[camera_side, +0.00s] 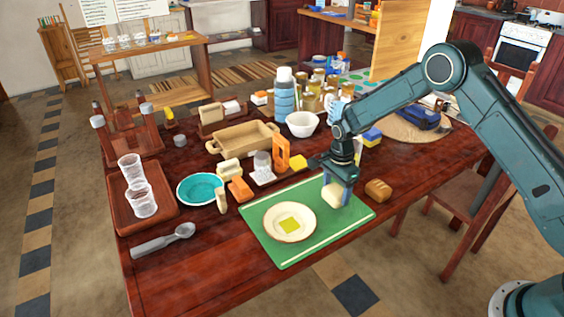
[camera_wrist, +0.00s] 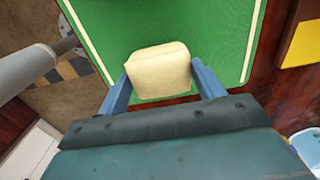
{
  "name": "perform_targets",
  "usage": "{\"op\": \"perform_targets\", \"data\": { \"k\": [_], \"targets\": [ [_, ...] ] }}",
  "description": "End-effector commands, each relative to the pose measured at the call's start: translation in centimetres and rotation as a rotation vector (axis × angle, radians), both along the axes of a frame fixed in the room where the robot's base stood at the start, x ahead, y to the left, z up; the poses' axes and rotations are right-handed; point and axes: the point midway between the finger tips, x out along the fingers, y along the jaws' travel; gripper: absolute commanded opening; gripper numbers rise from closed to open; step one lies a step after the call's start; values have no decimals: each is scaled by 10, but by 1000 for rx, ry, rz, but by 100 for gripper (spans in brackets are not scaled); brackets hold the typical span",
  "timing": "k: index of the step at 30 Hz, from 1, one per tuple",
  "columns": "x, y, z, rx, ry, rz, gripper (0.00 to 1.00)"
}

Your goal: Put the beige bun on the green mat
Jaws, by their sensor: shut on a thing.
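The beige bun (camera_wrist: 158,71) is between the two blue fingers of my gripper (camera_wrist: 158,85) in the wrist view, with the green mat behind it. In the side view my gripper (camera_side: 335,188) points down over the right part of the green mat (camera_side: 275,250), shut on the beige bun (camera_side: 334,197). The bun is at or just above the mat's surface; I cannot tell whether it touches. The mat also shows in the wrist view (camera_wrist: 215,35).
A brown bread roll (camera_side: 378,190) lies just right of the mat.

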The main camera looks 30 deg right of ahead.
Motion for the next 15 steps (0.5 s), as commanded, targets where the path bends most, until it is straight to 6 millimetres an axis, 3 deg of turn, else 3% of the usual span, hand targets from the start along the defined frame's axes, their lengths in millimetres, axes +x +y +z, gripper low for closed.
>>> {"op": "perform_targets", "data": {
  "k": [5,15],
  "targets": [
    [0,0,-17,0,1,0,44],
    [0,0,-19,0,-1,0,44]
  ]
}}
